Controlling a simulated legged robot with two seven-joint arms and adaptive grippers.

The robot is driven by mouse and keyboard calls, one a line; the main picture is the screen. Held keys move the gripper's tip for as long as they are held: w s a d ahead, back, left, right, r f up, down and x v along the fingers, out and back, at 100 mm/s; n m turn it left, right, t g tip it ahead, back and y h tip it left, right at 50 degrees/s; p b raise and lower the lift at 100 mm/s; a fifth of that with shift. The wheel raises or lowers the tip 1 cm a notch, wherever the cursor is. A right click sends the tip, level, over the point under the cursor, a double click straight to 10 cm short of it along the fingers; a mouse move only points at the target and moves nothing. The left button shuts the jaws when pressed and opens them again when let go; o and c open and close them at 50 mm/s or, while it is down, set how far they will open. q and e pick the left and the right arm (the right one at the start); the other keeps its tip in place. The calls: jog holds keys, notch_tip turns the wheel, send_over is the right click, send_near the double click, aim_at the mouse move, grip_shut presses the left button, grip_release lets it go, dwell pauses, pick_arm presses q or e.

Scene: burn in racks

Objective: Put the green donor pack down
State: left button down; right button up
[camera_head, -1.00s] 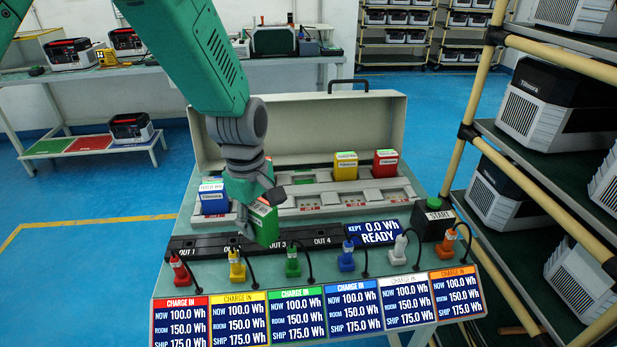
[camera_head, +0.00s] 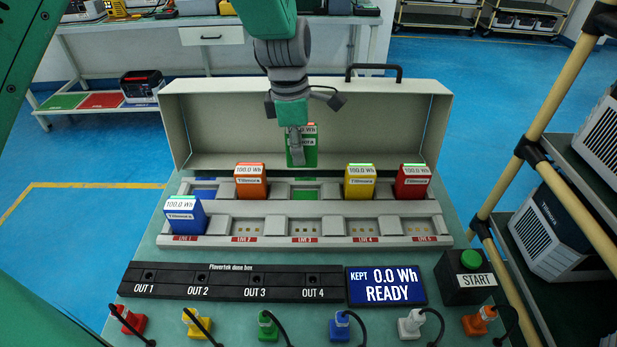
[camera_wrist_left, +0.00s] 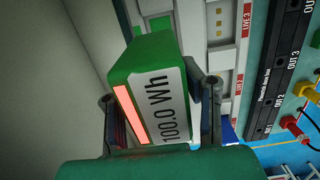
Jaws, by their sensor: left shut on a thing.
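The green donor pack (camera_head: 309,151), with a white 100.0 Wh label, is held upright in my left gripper (camera_head: 294,143). It is above the back row of the tray, in front of the case's open lid. In the left wrist view the green pack (camera_wrist_left: 155,90) sits between the two fingers (camera_wrist_left: 160,115). Below it, a slot with a green floor (camera_head: 304,193) in the back row is empty. The gap between pack and slot is hard to judge. My right gripper is not in view.
Orange (camera_head: 251,181), yellow (camera_head: 359,182) and red (camera_head: 412,182) packs stand in the back row. A blue pack (camera_head: 184,215) stands in LIVE 1. The other front slots are empty. The lid (camera_head: 225,125) rises behind; the START box (camera_head: 468,278) is at right.

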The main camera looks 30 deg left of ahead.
pick_arm(q)
jog(key=f, duration=0.2)
jog(key=d+f, duration=0.1)
jog(key=f, duration=0.1)
jog(key=shift+f, duration=0.25)
jog(key=shift+d+f+b, duration=0.15)
jog(key=shift+f+b, duration=0.15)
jog(key=shift+f, duration=0.2)
jog(key=f, duration=0.3)
jog(key=shift+a, duration=0.3)
jog(key=shift+a+f, duration=0.1)
jog(key=shift+a, duration=0.1)
jog(key=c, duration=1.2)
grip_release()
jog(key=shift+o, duration=0.8)
jog(key=shift+d, duration=0.35)
jog(key=shift+r, duration=0.35)
jog(key=r, duration=0.7)
jog(key=a+r+p, duration=0.1)
jog(key=r, duration=0.2)
jog(key=shift+s+r, duration=0.2)
jog(key=shift+r, duration=0.55)
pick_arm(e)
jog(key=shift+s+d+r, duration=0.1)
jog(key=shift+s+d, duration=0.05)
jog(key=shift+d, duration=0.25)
pick_arm(q)
jog(key=shift+a, duration=0.15)
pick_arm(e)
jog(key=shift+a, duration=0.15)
